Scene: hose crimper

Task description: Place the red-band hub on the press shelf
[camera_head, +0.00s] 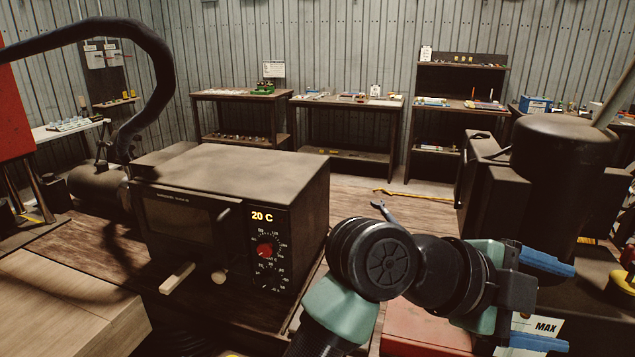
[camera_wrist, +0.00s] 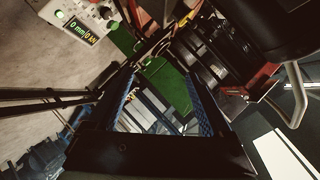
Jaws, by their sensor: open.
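My gripper (camera_head: 548,302) is at the lower right of the head view, with its blue-padded fingers apart. In the wrist view my gripper (camera_wrist: 164,95) is open, and I see nothing held between its fingers. I cannot pick out the red-band hub in either view. A panel with a "0 mm/0 kN" readout (camera_wrist: 84,32) shows at the wrist view's upper left. A green surface (camera_wrist: 168,84) lies beyond the fingers; I cannot tell whether it is part of the press. I cannot make out the press shelf for sure.
An oven (camera_head: 235,175) reading 20 C stands on the bench at centre left. A dark drum-topped machine (camera_head: 560,150) stands behind my gripper on the right. A red box (camera_head: 425,330) lies below my arm. Shelves with small parts line the back wall.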

